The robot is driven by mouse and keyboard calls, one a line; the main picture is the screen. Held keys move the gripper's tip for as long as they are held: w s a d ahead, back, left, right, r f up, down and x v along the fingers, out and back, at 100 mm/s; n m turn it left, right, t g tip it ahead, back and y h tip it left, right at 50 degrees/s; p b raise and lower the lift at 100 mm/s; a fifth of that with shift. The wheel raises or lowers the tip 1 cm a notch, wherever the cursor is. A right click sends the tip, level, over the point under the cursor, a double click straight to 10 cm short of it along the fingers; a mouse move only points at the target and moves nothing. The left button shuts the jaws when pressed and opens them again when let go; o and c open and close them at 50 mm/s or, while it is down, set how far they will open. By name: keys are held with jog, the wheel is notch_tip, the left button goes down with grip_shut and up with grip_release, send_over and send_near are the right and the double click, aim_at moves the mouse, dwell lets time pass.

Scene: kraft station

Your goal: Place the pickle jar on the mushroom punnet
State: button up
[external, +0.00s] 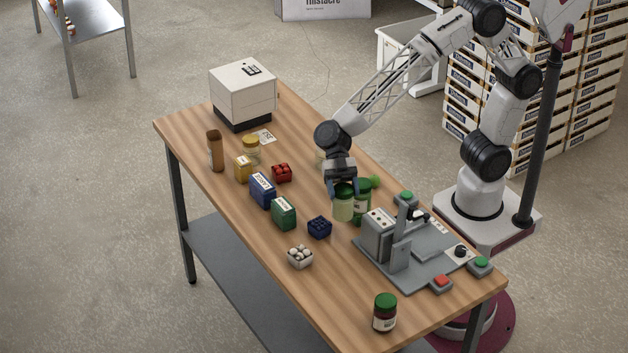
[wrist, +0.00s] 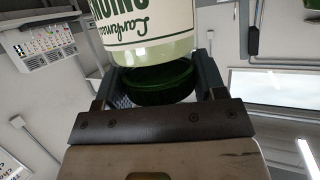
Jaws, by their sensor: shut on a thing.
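My gripper (external: 342,190) points down and is shut on the green lid of a pale green jar (external: 343,206), apparently the pickle jar. In the wrist view, the jar (wrist: 150,50) shows a cream label with green lettering, and its dark green lid (wrist: 155,82) is between the fingers. The jar is upright; I cannot tell whether its base touches the table. The mushroom punnet (external: 300,258), a small tub of white mushrooms, stands on the table to the front left of the jar, apart from it and with nothing on top.
A green jar (external: 362,209) stands close behind the held jar. A blue punnet (external: 319,228) lies between jar and mushrooms. A grey machine (external: 400,248) fills the right side, with a dark red jar (external: 385,314) in front. Boxes (external: 284,213) stand left.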

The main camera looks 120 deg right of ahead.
jog(key=shift+w, duration=0.15)
jog(key=w+a+f, duration=0.1)
jog(key=w, duration=1.4)
jog(key=shift+w+a+f, duration=0.25)
jog(key=shift+w, duration=0.1)
dwell(0.3)
jog(key=shift+f, duration=1.7)
jog(key=shift+f, duration=0.15)
jog(key=o, duration=1.2)
jog(key=shift+o, duration=0.2)
